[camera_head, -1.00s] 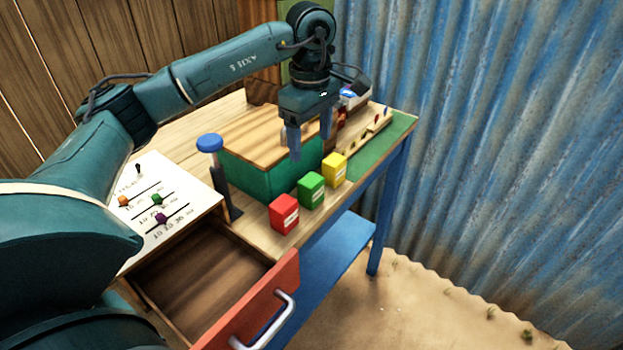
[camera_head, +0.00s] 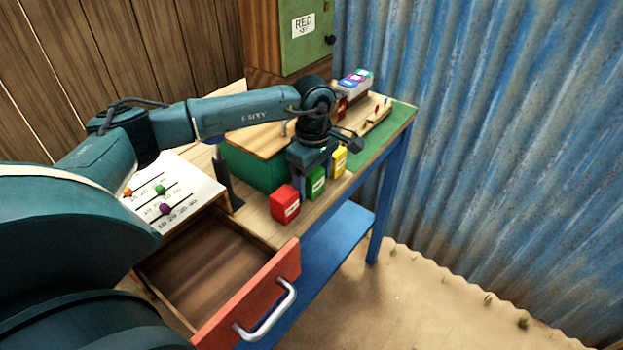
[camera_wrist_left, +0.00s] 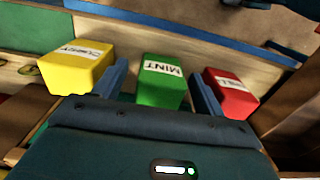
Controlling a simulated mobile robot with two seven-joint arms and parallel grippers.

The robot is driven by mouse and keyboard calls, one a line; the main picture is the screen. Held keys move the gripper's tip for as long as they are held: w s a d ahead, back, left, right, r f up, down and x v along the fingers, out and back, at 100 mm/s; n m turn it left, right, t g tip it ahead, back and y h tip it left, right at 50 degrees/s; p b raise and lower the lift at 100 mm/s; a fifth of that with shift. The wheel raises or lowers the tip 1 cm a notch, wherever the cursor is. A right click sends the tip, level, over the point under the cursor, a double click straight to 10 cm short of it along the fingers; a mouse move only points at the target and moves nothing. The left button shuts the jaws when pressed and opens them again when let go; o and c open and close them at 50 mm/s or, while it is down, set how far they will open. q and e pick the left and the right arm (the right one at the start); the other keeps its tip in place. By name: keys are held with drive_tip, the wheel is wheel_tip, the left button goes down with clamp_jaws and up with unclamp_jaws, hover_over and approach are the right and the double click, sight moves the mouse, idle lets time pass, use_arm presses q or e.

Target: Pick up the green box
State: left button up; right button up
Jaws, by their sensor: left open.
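The green box (camera_head: 316,187) stands upright on the table's front strip, between the red and yellow boxes. Its top is partly hidden by my gripper in the head view. In the left wrist view the green box (camera_wrist_left: 162,90) carries a white MINT label. My left gripper (camera_head: 317,176) is open and low over it. In the wrist view one blue finger shows on each side of the green box, between it and its neighbours. I cannot tell whether the fingers touch it. My right gripper is out of view.
The red box (camera_head: 285,204) and yellow box (camera_head: 339,162) stand close on either side. A green chest with a wooden lid (camera_head: 250,143) is just behind. The red-fronted drawer (camera_head: 262,297) is open at front left. A post (camera_head: 224,180) stands left of the chest.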

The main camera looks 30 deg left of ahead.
use_arm(q)
drive_tip(key=shift+c, duration=0.3)
drive_tip(key=c, duration=1)
